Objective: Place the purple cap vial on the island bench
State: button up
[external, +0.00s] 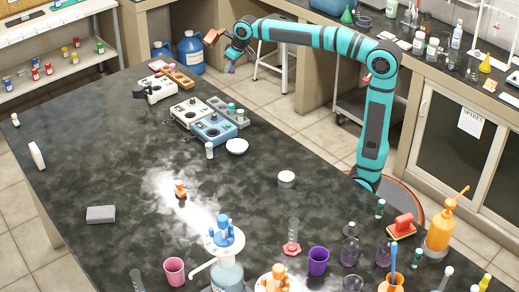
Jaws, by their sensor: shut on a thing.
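My gripper (231,62) is at the end of the teal arm, high up near the top middle of the external view. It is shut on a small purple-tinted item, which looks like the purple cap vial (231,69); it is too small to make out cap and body. The vial hangs in the air and shows just beyond the far right edge of the island bench, against the floor. The island bench (110,165) has a dark mottled top and fills the foreground.
Stirrers and hotplates (213,130), a small white vial (209,150) and a white bowl (237,146) stand on the bench's far half. Bottles and a purple cup (318,261) crowd the near end. The left middle is largely clear. Blue jugs (190,52) stand behind.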

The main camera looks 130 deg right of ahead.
jog(key=shift+w+a+f, duration=0.1)
jog(key=shift+w+a, duration=0.1)
jog(key=shift+a, duration=0.3)
jog(key=shift+w+a, duration=0.15)
jog(key=shift+a, duration=0.3)
jog(key=shift+f, duration=7.5)
jog(key=shift+f, duration=0.1)
jog(key=o, duration=0.7)
jog(key=shift+o, duration=0.2)
jog(key=v, duration=1.2)
